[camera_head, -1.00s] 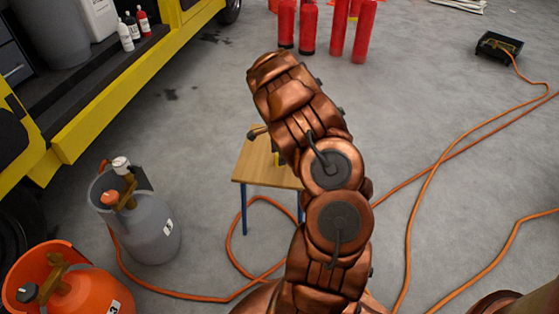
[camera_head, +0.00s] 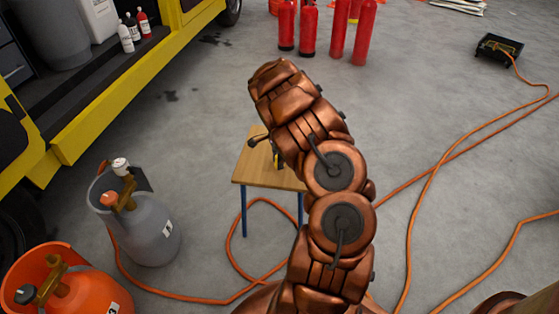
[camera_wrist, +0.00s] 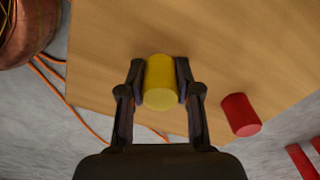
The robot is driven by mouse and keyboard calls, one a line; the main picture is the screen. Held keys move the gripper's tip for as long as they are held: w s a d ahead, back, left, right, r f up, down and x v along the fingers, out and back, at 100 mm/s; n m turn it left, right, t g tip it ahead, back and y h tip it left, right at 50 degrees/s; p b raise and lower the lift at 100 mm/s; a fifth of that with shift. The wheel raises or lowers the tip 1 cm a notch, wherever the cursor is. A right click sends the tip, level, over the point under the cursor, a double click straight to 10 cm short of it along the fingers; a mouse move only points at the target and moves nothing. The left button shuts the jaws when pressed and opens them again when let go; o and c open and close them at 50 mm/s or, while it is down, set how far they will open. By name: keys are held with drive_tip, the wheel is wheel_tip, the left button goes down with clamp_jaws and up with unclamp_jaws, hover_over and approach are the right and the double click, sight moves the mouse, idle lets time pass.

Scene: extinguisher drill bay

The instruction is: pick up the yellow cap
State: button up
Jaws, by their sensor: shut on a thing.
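The yellow cap (camera_wrist: 160,84) is a short plain cylinder between the two fingers of my gripper (camera_wrist: 159,80) in the wrist view. Both dark fingers press on its sides, so the gripper is shut on it. A wooden table top (camera_wrist: 110,50) lies behind it; I cannot tell how far the cap is above the wood. In the head view my arm covers most of the gripper and the cap, over the small wooden table (camera_head: 258,168).
A red cylinder (camera_wrist: 240,114) is on the table to the right of my gripper. Gas cylinders, one grey (camera_head: 150,225) and one orange (camera_head: 80,290), stand left of the table. An orange hose (camera_head: 440,190) runs across the floor. Several red extinguishers (camera_head: 308,30) stand behind.

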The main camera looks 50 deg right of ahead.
drive_tip(key=shift+r, duration=0.65)
drive_tip(key=shift+s+a+r+p, duration=0.2)
drive_tip(key=shift+r+p, duration=0.1)
drive_tip(key=shift+r, duration=0.3)
drive_tip(key=shift+s+a+r+p, duration=0.15)
drive_tip(key=shift+r+p, duration=0.1)
drive_tip(key=shift+r, duration=0.35)
drive_tip(key=s+a+r+p, duration=0.1)
drive_tip(key=s+a+p, duration=0.1)
drive_tip(key=s+a, duration=0.7)
drive_tip(key=a, duration=0.3)
drive_tip(key=shift+r, duration=0.35)
drive_tip(key=shift+r+p, duration=0.1)
drive_tip(key=shift+p, duration=0.25)
